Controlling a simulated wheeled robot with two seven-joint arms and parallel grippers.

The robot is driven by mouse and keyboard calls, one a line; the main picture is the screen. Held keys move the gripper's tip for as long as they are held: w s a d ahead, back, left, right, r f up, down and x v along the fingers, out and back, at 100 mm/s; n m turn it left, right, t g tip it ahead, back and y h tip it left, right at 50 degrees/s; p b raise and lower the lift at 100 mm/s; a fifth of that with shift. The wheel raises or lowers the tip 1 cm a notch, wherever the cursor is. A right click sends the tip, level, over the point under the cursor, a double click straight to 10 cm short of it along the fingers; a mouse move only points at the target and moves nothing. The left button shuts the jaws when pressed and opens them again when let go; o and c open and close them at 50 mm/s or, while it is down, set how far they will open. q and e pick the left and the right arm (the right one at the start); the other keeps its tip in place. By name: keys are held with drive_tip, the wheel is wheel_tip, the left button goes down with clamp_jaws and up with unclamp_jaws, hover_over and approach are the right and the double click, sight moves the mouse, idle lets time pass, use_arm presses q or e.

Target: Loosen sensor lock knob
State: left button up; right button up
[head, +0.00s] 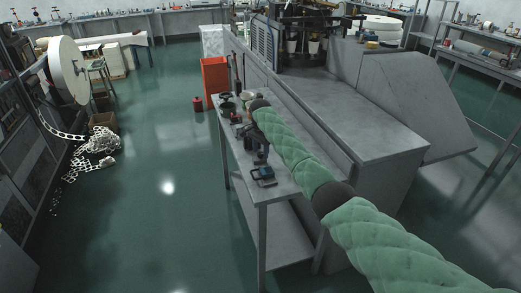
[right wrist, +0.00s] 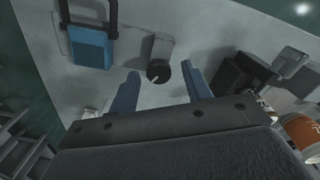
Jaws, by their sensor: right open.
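A small round black knob (right wrist: 158,72) with a pale pointer line sits on a grey plate (right wrist: 130,48) in the right wrist view. A blue block with a dark shackle-like handle (right wrist: 90,45) is on the same plate, left of the knob; it also shows on the bench in the head view (head: 263,174). My right gripper (right wrist: 160,71) is open, its two blue fingers on either side of the knob with gaps; whether they are at its height I cannot tell. In the head view my right arm, in a green sleeve, reaches over the bench. My left gripper is not in view.
The narrow grey bench (head: 285,188) stands beside a large grey machine (head: 345,115). Dark blocks (right wrist: 240,75) and an orange can (right wrist: 302,132) are right of my right fingers. An orange bin (head: 214,78) stands behind. The green floor to the left is mostly clear.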

drive_tip(key=shift+s+f, duration=0.1)
drive_tip(key=shift+s, duration=0.05)
drive_tip(key=shift+f, duration=0.1)
drive_tip(key=c, duration=1)
